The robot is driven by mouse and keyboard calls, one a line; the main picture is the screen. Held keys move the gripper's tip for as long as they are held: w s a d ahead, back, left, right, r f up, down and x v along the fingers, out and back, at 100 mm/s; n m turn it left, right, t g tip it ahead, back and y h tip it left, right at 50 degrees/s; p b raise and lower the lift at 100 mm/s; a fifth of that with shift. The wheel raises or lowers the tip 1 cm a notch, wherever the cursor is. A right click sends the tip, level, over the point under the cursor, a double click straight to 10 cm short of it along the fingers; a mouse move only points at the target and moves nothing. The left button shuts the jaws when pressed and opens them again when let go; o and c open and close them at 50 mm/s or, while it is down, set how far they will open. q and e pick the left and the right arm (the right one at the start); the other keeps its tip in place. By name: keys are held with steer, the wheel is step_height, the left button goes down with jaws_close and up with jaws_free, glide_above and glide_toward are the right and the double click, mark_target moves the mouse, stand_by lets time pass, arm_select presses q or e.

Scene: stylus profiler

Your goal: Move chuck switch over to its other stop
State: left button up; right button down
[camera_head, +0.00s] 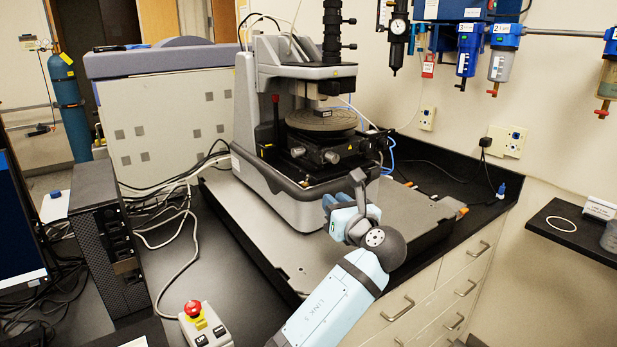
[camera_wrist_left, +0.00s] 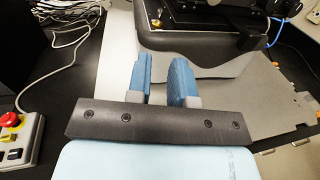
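The stylus profiler (camera_head: 285,190) stands on a grey base plate, with its round chuck stage (camera_head: 322,120) at the front under the measuring head. I cannot make out the chuck switch for certain; small fittings sit on the dark ledge below the stage. My left gripper (camera_head: 345,200) is in front of the profiler's lower right corner, above the plate. In the left wrist view its two blue fingers (camera_wrist_left: 161,70) stand apart with nothing between them, and the profiler's grey housing (camera_wrist_left: 205,42) is just beyond them. My right gripper is not in view.
A black computer tower (camera_head: 108,245) and loose cables are on the left. A red emergency stop button (camera_head: 193,309) on a box is at the front. The base plate (camera_head: 405,205) is clear to the right of the profiler. Drawers (camera_head: 445,290) are below the bench edge.

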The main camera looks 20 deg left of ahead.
mark_target(308, 178)
arm_select(q)
steer(key=x, duration=1.2)
steer(key=shift+w+a, duration=0.2)
steer(key=shift+w, duration=0.05)
steer(key=shift+c, duration=0.5)
jaws_close()
